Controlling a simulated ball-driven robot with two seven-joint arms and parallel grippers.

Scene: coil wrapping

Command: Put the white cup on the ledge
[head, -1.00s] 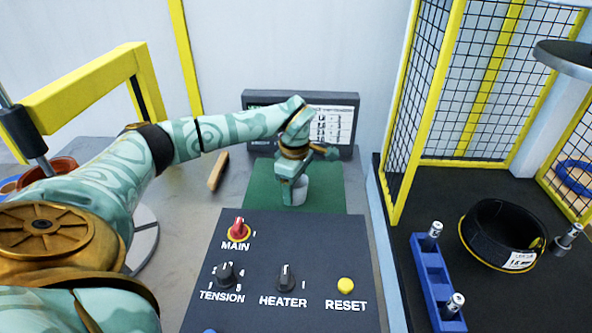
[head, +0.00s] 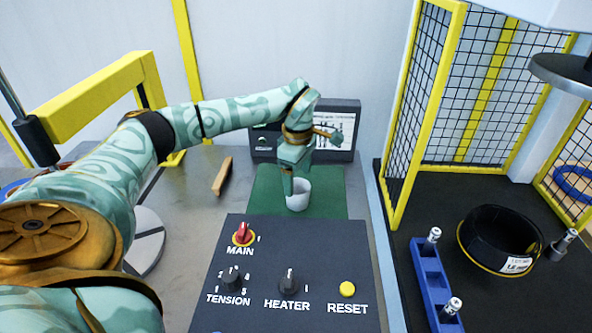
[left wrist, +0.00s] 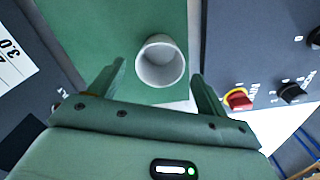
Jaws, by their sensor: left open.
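The white cup (head: 299,196) stands upright on the green mat (head: 330,185), behind the control panel. It also shows in the left wrist view (left wrist: 160,62), open end facing the camera and empty. My left gripper (head: 289,187) is pointing down at the cup's left and far side in the head view. In the left wrist view its open fingers (left wrist: 159,70) reach towards the cup's two sides, with the cup mostly beyond the tips. Contact with the cup does not show. My right gripper is out of view. Nothing in view is clearly marked as the ledge.
The control panel (head: 285,262) with knobs stands in front of the mat. A grey unit with a light display (head: 335,130) stands behind it. A wooden block (head: 222,177) lies left. Right of the mat are yellow-framed mesh, a blue rack (head: 427,270) and a black coil (head: 478,240).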

